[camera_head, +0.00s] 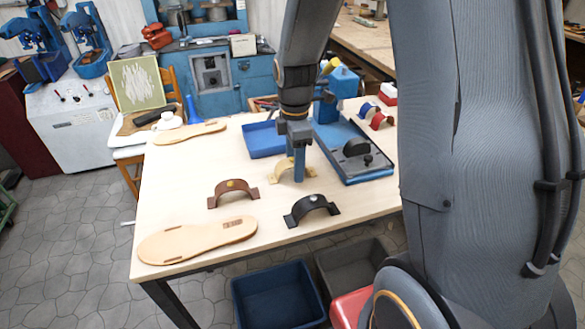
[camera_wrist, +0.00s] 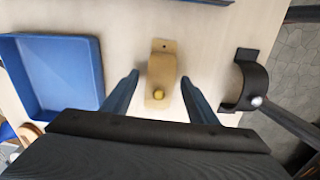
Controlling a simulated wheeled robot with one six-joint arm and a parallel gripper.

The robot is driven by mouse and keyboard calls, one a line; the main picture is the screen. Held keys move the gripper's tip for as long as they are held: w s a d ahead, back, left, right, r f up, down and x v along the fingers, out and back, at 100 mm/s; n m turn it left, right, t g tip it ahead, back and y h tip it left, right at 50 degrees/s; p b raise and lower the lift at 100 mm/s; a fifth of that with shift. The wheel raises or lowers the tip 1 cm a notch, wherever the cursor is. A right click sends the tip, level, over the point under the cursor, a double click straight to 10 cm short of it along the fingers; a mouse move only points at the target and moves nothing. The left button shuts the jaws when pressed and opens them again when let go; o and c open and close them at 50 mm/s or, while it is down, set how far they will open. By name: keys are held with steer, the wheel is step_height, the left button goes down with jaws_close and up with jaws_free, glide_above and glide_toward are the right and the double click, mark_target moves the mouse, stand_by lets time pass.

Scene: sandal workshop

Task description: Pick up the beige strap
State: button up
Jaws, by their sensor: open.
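The beige strap (camera_head: 282,172) is an arched band with a round yellowish button, standing on the pale table. In the head view my gripper (camera_head: 297,176) hangs over it and hides part of it. In the wrist view the beige strap (camera_wrist: 161,75) lies between the two blue fingers of my gripper (camera_wrist: 159,85). The fingers are apart, with a gap on each side of the strap. Whether the fingertips are level with the strap is hard to tell.
A black strap (camera_head: 311,208) lies close by on the right in the wrist view (camera_wrist: 245,88). A brown strap (camera_head: 232,191) and a sandal sole (camera_head: 197,241) lie towards the front left. A blue tray (camera_head: 265,138) and a blue-based press (camera_head: 362,165) stand behind.

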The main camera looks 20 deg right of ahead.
steer(key=c, duration=1.1)
steer(key=shift+r, duration=0.1)
